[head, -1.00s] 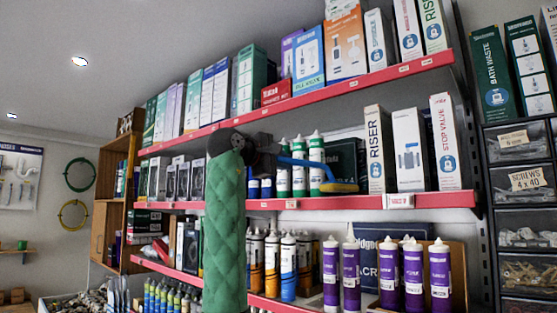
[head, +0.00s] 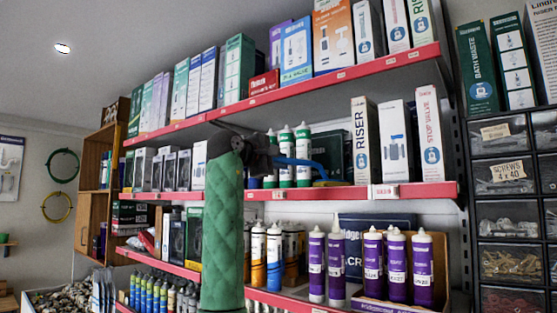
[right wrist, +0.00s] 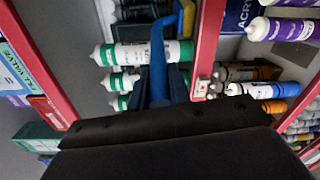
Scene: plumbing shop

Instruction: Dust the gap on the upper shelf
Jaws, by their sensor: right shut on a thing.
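My right gripper (head: 270,157) is shut on a blue-handled brush (head: 298,162), in front of the middle shelf. The brush's yellow end (head: 330,183) points right, level with that shelf's red edge; I cannot tell whether it touches. In the right wrist view, the gripper's dark fingers (right wrist: 160,88) hold the blue handle (right wrist: 157,55). The top shelf (head: 390,66) is above the gripper, lined with boxes. It has a low stretch between a tall green box (head: 238,72) and a purple box (head: 275,47), where a small red box (head: 264,82) stands. My left gripper is out of view.
White-and-green tubes (head: 285,155) stand behind the brush, with a dark green box (head: 328,152) beside them. Riser (head: 360,140) and stop valve (head: 428,135) boxes stand to the right. Drawers (head: 505,215) stand far right.

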